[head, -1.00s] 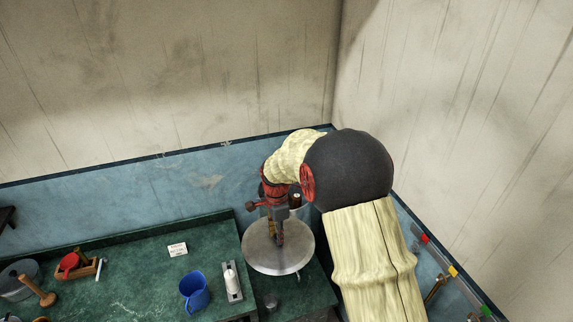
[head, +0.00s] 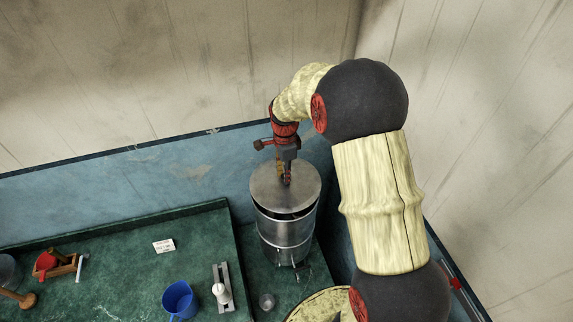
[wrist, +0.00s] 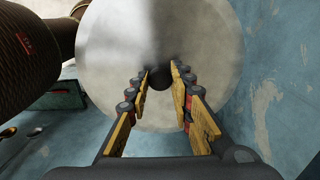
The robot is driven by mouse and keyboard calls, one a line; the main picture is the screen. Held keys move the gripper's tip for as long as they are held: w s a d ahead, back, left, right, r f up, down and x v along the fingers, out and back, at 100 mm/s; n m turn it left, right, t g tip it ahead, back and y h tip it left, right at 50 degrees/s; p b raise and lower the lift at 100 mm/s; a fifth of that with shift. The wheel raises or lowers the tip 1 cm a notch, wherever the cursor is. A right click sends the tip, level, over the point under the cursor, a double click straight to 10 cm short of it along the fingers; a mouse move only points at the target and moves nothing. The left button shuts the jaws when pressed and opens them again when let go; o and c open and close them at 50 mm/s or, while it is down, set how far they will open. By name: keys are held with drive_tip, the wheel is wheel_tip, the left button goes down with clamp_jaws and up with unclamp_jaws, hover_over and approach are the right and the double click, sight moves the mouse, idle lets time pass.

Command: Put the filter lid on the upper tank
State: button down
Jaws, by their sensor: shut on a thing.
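The filter lid (head: 268,192) is a round grey metal disc. My gripper (head: 286,181) points down at its middle and is shut on its knob. In the wrist view the dark knob (wrist: 158,79) sits between the fingertips, and the lid (wrist: 110,65) fills the upper middle. The upper tank (head: 284,236) is a shiny steel cylinder directly below the lid. A dark gap shows between the lid's near edge and the tank's rim. Contact at the far side is hidden by the lid.
A blue mug (head: 178,298), a switch-like white fitting (head: 221,289) and a small white card (head: 163,245) are on the green counter to the left. A small metal cup (head: 267,301) stands before the tank. Blue walls rise close behind and to the right.

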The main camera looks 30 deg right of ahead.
drive_tip(key=shift+s+a+r, duration=0.15)
drive_tip(key=shift+s, duration=0.05)
drive_tip(key=shift+w, duration=0.1)
drive_tip(key=shift+f+b, duration=0.4)
drive_tip(key=shift+f, duration=0.1)
drive_tip(key=shift+f+b, duration=0.9)
drive_tip(key=shift+f, duration=0.5)
drive_tip(key=shift+f+b, duration=0.45)
drive_tip(key=shift+f, duration=0.15)
drive_tip(key=c, duration=1.5)
unclamp_jaws()
